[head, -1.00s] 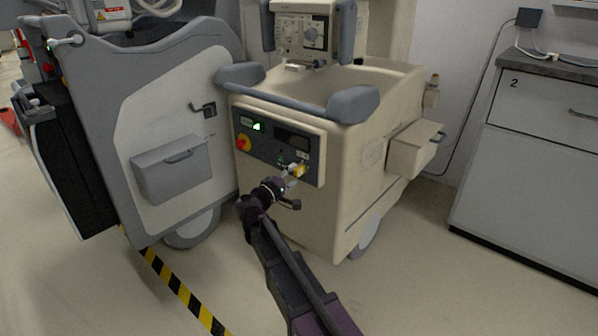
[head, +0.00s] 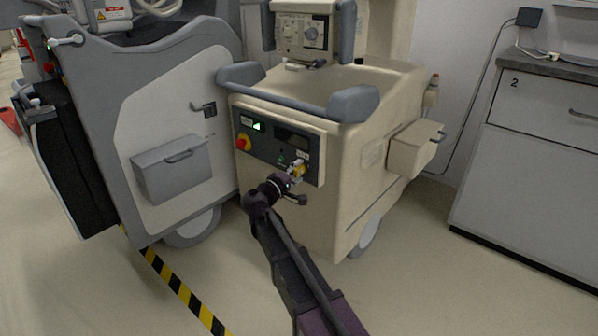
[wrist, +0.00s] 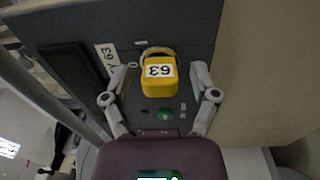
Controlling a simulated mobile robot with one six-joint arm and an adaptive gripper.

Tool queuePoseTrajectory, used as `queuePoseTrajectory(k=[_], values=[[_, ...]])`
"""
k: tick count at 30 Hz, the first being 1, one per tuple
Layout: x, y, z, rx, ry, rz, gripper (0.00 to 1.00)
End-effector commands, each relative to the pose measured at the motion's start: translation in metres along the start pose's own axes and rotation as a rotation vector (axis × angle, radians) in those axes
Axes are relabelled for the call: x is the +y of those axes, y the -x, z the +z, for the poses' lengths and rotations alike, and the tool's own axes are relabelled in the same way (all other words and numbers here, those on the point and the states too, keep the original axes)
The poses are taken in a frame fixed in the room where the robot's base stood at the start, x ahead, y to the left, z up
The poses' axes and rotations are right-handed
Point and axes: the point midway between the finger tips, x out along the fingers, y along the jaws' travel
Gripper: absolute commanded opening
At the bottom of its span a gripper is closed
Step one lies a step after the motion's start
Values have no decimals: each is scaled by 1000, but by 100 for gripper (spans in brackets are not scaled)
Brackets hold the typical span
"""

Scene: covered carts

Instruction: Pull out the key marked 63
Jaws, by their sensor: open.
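The key has a yellow head marked 63 (wrist: 159,78), shown upside down in the wrist view. It sits at the dark control panel (head: 262,140) on the beige cart, beside a white label that also reads 63. In the head view the yellow key (head: 299,169) shows just beyond my gripper. My gripper (wrist: 160,80) is open, with one finger on each side of the key head and a gap visible on both sides. The key's shaft and the slot are hidden behind the head.
A grey cart (head: 180,110) stands close on the left. Floor is free to the right, before the cabinet (head: 540,160).

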Motion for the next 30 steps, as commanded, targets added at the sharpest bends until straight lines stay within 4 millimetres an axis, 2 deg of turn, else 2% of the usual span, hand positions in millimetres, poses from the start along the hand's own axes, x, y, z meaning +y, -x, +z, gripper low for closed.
queuePoseTrajectory(k=[13, 14, 21, 30], values=[[0, 0, 0, 0, 0, 0, 76], [0, 0, 0, 0, 0, 0, 74], [0, 0, 0, 0, 0, 0, 2], [0, 1, 0, 0, 0, 0, 0]])
